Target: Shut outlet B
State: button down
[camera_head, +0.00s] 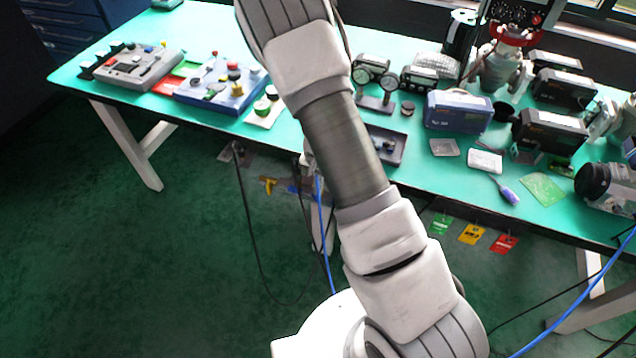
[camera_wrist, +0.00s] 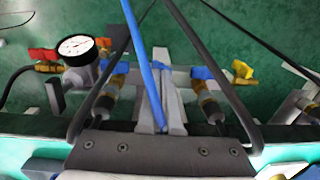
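In the wrist view a row of small valves with brass fittings runs along the green bench edge. A round white gauge (camera_wrist: 76,47) stands at the left, beside a red handle (camera_wrist: 42,54). Two blue handles (camera_wrist: 120,67) and (camera_wrist: 203,72) sit either side of a grey upright. A yellow handle (camera_wrist: 242,69) is at the right. In the head view a yellow handle (camera_head: 268,184) shows below the bench edge. No lettering for outlet B is readable. Dark bars of my gripper (camera_wrist: 160,8) frame the middle valves; the fingertips are not clear. In the head view my arm hides the gripper.
A blue hose (camera_wrist: 143,65) crosses the middle of the wrist view, and black cables hang nearby. The bench (camera_head: 240,130) carries several instruments and boxes. Coloured tags (camera_head: 471,234) hang from its front edge. The floor (camera_head: 120,260) at the left is clear.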

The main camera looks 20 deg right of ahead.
jog(key=shift+w+a+g+h+p, duration=0.25)
jog(key=shift+g+h+p, duration=0.4)
jog(key=shift+p, duration=0.95)
jog(key=shift+w+a+f+g+h+p, duration=0.15)
jog(key=shift+a+g+h+p, duration=0.2)
jog(key=shift+h+p, duration=0.4)
jog(key=shift+w+a+f+g+h+b, duration=0.15)
jog(key=shift+w+a+g+h+b, duration=0.15)
jog(key=shift+g+h+b, duration=0.4)
jog(key=shift+w+a+f+g+h+b, duration=0.1)
jog(key=shift+a+f+g+h+b, duration=0.1)
jog(key=shift+h+b, duration=0.2)
jog(key=shift+w+a+f+g+h+b, duration=0.1)
jog(key=shift+g+h+b, duration=0.15)
jog(key=shift+h, duration=0.25)
jog(key=shift+b, duration=0.3)
jog(key=shift+w+a+b, duration=0.1)
jog(key=shift+a+b, duration=0.05)
jog(key=shift+b, duration=0.4)
